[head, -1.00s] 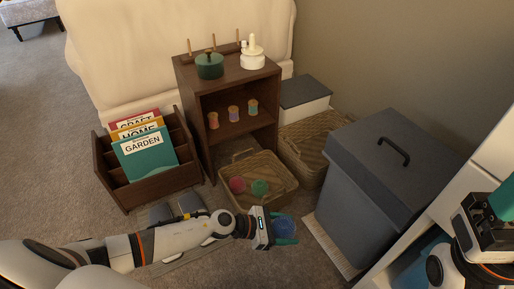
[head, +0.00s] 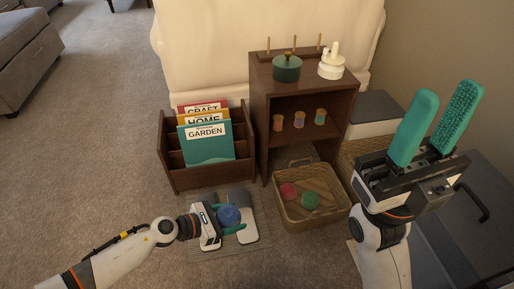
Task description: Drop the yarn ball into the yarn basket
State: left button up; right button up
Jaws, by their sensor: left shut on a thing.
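A blue yarn ball (head: 228,215) is held between the teal fingers of my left gripper (head: 229,217), which is shut on it. The gripper is above a pair of grey slippers on a mat, to the left of the basket. The wicker yarn basket (head: 312,222) stands on the carpet in front of the wooden shelf. A red yarn ball (head: 289,191) and a green yarn ball (head: 310,200) lie in it. My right gripper (head: 440,118) is raised at the right, its teal fingers apart and empty.
Grey slippers (head: 243,201) lie on a mat. A magazine rack (head: 174,176) stands behind them. The wooden shelf (head: 303,93) bears a green pot, a white item and spools. A grey lidded bin (head: 489,179) is partly hidden behind my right arm. Carpet at the left is clear.

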aim_at(313, 185)
jog(key=i+l+u, duration=0.2)
jog(key=u, duration=1.8)
jog(key=l+u, duration=0.1)
jog(key=u, duration=0.2)
jog(key=l+u, duration=0.15)
jog(key=u, duration=0.2)
jog(key=l+z, duration=0.15)
jog(key=z, duration=0.15)
jog(key=i+l+z, duration=0.1)
jog(key=z, duration=0.6)
jog(key=i+z, duration=0.1)
jog(key=z, duration=0.35)
jog(key=l+z, duration=0.1)
jog(key=z, duration=0.8)
jog(key=i+z, duration=0.1)
jog(key=z, duration=0.35)
jog(key=j+z, duration=0.1)
jog(key=z, duration=0.8)
jog(key=i+j, duration=0.05)
